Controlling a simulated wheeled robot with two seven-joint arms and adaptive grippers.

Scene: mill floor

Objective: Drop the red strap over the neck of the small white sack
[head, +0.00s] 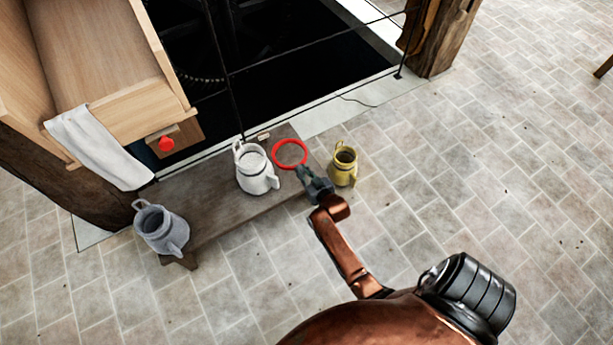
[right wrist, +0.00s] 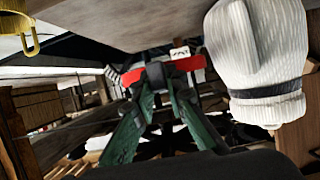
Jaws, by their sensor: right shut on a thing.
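The red strap (head: 290,141) is a round ring, just right of a white jug-like vessel (head: 257,180) on the low bench. My right gripper (head: 303,171) is shut on the ring's near side. The ring is not around the white vessel; its height over the bench is unclear. In the right wrist view the red strap (right wrist: 196,63) crosses between the green fingertips (right wrist: 157,80), and the white vessel (right wrist: 262,45) has a ribbed body and stands close at the right. I see no clear sack; this vessel is the nearest match. My left gripper is not in view.
The dark bench (head: 205,205) also bears a grey jug (head: 160,230) at its left end. A yellow jug (head: 344,166) stands just right of my gripper. A wooden chute with a white cloth (head: 98,147) and a red knob (head: 166,144) rises at left. A dark railed pit lies behind.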

